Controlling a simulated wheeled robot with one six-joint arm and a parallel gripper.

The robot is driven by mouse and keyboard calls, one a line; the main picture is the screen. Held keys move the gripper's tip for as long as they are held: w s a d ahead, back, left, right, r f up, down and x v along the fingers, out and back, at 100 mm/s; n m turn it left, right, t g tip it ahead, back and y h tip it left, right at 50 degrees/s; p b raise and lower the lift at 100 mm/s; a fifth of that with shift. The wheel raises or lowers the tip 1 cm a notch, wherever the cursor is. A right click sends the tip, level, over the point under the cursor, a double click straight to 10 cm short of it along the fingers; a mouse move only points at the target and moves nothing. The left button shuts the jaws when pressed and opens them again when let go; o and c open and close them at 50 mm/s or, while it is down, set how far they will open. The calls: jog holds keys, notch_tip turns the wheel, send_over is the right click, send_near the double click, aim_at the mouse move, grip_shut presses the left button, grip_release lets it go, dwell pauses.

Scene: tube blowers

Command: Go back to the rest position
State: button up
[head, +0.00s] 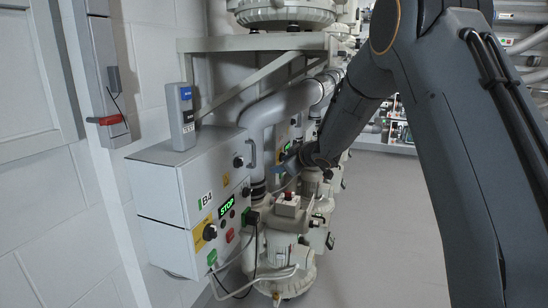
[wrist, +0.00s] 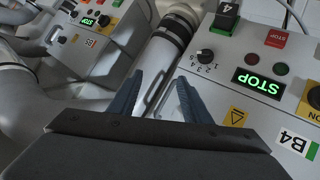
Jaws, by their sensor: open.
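My gripper (wrist: 160,84) shows in the wrist view with its two blue-grey fingers apart and nothing between them. Behind the gap runs a grey pipe with a dark collar (wrist: 178,30). In the head view my arm reaches from the upper right down to the middle, and my gripper (head: 289,158) is small and partly hard to make out there. It is beside the control box B4 (head: 160,190), on its right. The box's green STOP display (head: 227,208) is lit. It also shows upside down in the wrist view (wrist: 258,83), right of the fingers.
A grey handheld device (head: 181,117) stands on the box. A large pipe (head: 265,112) and a shelf bracket (head: 255,70) are close to my arm. A pale machine with a red button (head: 288,196) stands below. A B3 box (wrist: 90,45) shows at the wrist view's left. Open floor (head: 385,230) lies right of the machines.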

jog(key=s+d+r+m+h, duration=0.2)
jog(key=s, duration=0.3)
jog(key=s+d+r+m+h, duration=0.2)
jog(key=s, duration=0.3)
jog(key=s+d+f+m+g+h, duration=0.15)
jog(key=s+g, duration=0.35)
jog(key=s, duration=1.7)
jog(key=s+d+f+m+g, duration=0.25)
jog(key=s+g, duration=0.35)
jog(key=s, duration=1.7)
jog(key=d+r+m+p, duration=0.3)
jog(key=d+r+p, duration=0.5)
jog(key=p, duration=1.1)
notch_tip(320, 180, up, 3)
jog(key=shift+w+d+h+p, duration=0.15)
jog(key=shift+d+h+p, duration=0.1)
jog(key=shift+h+p, duration=0.2)
